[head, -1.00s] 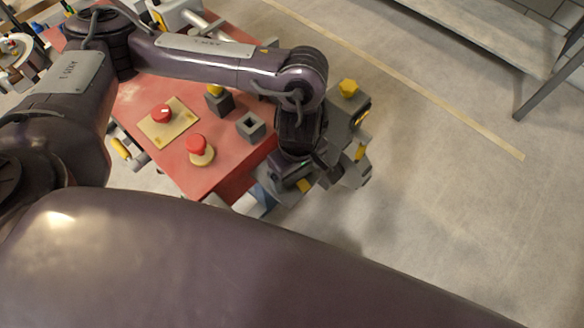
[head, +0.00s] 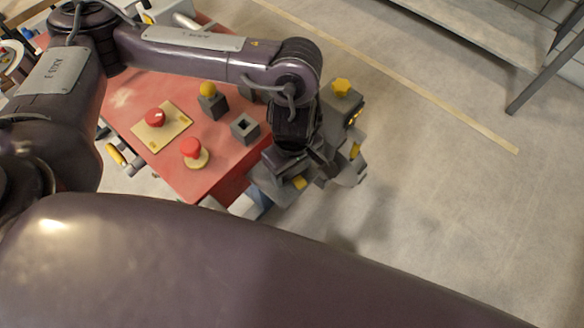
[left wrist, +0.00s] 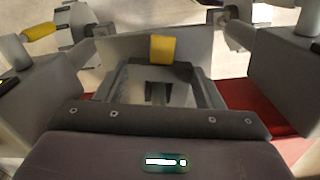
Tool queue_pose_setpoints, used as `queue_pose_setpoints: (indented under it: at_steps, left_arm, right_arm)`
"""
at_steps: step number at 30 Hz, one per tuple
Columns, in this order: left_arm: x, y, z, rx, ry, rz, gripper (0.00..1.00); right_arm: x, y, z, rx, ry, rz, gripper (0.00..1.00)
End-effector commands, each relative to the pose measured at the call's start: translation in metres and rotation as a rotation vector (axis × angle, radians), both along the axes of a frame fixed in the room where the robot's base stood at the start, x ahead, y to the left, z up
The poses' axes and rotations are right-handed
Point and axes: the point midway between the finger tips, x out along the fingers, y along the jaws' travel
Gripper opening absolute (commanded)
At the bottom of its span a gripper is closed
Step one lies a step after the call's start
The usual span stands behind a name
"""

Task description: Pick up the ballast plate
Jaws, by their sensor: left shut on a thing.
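My left gripper (head: 290,165) is at the right end of the red table in the head view, pointing down. In the left wrist view it (left wrist: 158,88) is shut, with its dark fingers close together. Just beyond the fingers is a grey plate (left wrist: 125,48) with a yellow tab (left wrist: 162,48); I take it to be the ballast plate. The fingers' contact with it is partly hidden by the gripper frame. In the head view the plate is mostly hidden under the gripper, and a yellow piece (head: 300,183) shows beside it. My right gripper is not in view.
The red table (head: 190,178) bears a tan plate (head: 176,132) with a red knob, a red-topped round piece (head: 191,148), a yellow-topped block (head: 214,106) and a hollow grey block (head: 245,128). Floor further right is clear.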

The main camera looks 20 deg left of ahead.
Motion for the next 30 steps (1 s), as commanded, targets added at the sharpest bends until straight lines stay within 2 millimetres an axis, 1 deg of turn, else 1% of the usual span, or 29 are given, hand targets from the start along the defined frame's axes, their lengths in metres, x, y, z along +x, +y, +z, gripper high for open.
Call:
queue_pose_setpoints:
  at_steps: [1, 5, 11, 18, 21, 24, 30]
  left_arm:
    - [0.002, 0.0, 0.009, 0.001, -0.006, -0.002, 0.38]
    - [0.002, 0.0, 0.03, 0.0, -0.008, -0.002, 0.38]
    - [0.002, 0.0, 0.069, 0.001, -0.009, -0.002, 0.38]
    - [0.002, 0.001, 0.127, 0.001, -0.01, -0.001, 0.38]
    - [0.002, 0.0, 0.148, 0.001, -0.009, 0.0, 0.38]
    - [0.001, 0.0, 0.164, 0.001, -0.006, 0.0, 0.38]
    - [0.001, 0.0, 0.182, 0.001, -0.003, 0.0, 0.38]
  right_arm:
    - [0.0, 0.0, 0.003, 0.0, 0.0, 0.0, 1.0]
    - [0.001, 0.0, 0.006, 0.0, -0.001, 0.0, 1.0]
    - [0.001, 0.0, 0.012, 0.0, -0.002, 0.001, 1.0]
    - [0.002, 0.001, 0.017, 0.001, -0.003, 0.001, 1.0]
    - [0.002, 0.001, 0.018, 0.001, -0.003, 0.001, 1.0]
    - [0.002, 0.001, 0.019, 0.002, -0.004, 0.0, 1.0]
    - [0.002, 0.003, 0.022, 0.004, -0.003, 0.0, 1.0]
